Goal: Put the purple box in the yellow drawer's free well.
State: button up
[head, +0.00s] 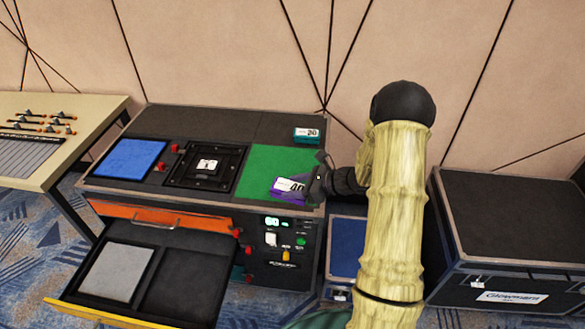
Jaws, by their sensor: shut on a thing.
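The purple box (288,196) has a white label reading 40 on top. It is on or just above the green mat (262,166) on the console top; I cannot tell if it touches. My gripper (309,187) reaches in from the right and is shut on the box's right end. The fingers are dark and partly hard to make out. The yellow drawer (100,317) is pulled out at the lower left. Its left well holds a flat grey block (115,274); its right well (180,285) looks dark and empty.
An orange drawer front (160,218) with a handle sits above the yellow drawer. A teal box (306,133) labelled 30 stands at the console's back right. A blue mat (130,159) and a black square fixture (206,167) lie left. A black case (500,220) stands right.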

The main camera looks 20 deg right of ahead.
jog(key=s+a+f+b, duration=0.2)
jog(key=s+f+b, duration=0.7)
jog(key=f, duration=0.4)
jog(key=shift+f+h, duration=0.3)
jog(key=shift+f, duration=0.1)
jog(key=shift+s, duration=0.1)
